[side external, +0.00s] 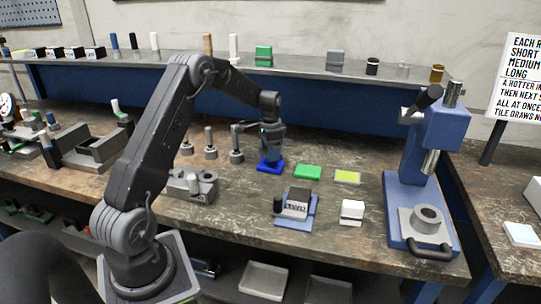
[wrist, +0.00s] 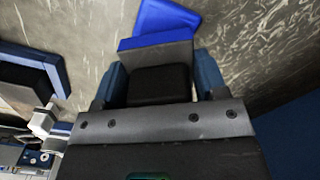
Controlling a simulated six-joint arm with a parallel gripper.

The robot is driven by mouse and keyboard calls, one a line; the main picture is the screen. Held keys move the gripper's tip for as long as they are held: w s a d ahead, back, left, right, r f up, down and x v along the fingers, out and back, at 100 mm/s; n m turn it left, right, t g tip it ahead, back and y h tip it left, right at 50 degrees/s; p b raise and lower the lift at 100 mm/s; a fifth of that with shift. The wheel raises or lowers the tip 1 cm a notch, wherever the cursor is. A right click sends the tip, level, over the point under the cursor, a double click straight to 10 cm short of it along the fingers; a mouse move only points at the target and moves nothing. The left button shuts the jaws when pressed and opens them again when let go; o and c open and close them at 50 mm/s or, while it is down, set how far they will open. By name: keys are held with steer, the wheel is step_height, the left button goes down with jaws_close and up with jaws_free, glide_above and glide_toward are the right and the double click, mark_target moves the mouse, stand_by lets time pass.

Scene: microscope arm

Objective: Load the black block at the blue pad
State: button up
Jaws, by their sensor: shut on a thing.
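My gripper (side external: 270,153) points down right at the blue pad (side external: 264,170), at the middle of the bench. In the wrist view, a black block (wrist: 158,85) sits between the two blue fingers, and my gripper (wrist: 160,83) is shut on it. A grey face with a blue strip (wrist: 155,42) shows just beyond the black block; I cannot tell whether it is part of it. A corner of the blue pad (wrist: 166,15) shows behind that. In the side view my gripper hides the block, and I cannot tell whether the block touches the pad.
A green pad (side external: 308,172) and a yellow-green pad (side external: 347,177) lie to the right. A blue stand with a dark-topped unit (side external: 297,205) and a white block (side external: 352,211) are in front. Grey posts (side external: 211,145) stand left.

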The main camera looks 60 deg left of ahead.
steer(key=shift+r, duration=2.1)
